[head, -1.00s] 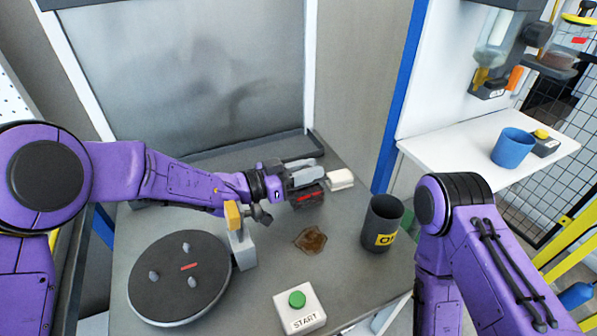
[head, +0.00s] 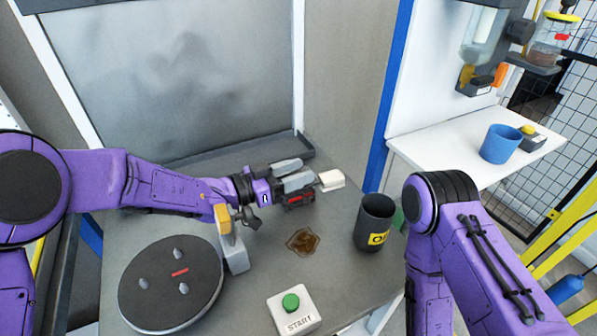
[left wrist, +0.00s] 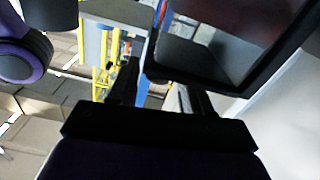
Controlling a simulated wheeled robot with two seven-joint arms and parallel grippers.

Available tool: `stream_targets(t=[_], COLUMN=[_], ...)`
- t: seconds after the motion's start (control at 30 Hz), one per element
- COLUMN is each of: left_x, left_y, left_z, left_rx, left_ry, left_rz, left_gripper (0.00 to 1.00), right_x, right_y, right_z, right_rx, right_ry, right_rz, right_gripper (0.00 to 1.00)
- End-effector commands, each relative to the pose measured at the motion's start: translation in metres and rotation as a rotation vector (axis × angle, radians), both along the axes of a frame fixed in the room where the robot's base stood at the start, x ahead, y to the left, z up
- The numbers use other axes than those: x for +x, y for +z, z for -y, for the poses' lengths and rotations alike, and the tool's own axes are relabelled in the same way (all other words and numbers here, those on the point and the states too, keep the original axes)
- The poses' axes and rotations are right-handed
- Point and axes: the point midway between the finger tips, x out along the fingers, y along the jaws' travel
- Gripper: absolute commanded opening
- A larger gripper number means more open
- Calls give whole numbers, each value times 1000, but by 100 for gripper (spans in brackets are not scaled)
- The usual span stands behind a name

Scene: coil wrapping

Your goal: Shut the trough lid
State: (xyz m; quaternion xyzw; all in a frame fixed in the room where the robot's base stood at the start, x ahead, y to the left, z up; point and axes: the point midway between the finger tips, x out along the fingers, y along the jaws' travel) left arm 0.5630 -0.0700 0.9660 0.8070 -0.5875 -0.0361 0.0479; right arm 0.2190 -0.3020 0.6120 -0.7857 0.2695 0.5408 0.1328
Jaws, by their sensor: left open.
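I cannot make out for certain which part is the trough lid. A large grey panel (head: 190,75) stands upright behind the table, with a dark grey rim (head: 235,152) along its foot. My left gripper (head: 312,174) is open and looks empty over the back of the table, in front of that rim. A small white block (head: 331,180) lies just beyond its fingertips; whether they touch is unclear. The left wrist view shows the dark fingers (left wrist: 160,90) apart, with a dark-framed panel (left wrist: 225,45) at upper right. My right gripper is out of view.
A black round turntable (head: 171,283) with grey pegs and a grey post with a yellow top (head: 223,218) stand at left. A brown stain (head: 302,241), a START button box (head: 292,310) and a dark cup (head: 374,222) are nearby. A white shelf holds a blue cup (head: 500,144).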

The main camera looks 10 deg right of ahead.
Motion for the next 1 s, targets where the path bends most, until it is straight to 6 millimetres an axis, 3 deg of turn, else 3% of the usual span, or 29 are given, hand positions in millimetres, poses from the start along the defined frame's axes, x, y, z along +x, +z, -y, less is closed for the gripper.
stream_targets(t=[0.2,0.4,0.83,0.93,1.0], left_x=[-13,-21,-21,-21,-21], left_y=[-2,-1,1,16,40], left_z=[-42,-64,-65,-65,-65], left_rx=[-3,-1,-1,-1,-1], left_ry=[3,1,1,1,0], left_rz=[-1,-2,-1,-1,0], left_gripper=[49,49,49,49,49], right_x=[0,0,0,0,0], right_y=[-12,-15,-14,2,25], right_z=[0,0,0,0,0], right_rx=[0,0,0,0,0], right_ry=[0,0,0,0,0], right_rz=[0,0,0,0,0], right_gripper=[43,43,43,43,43])
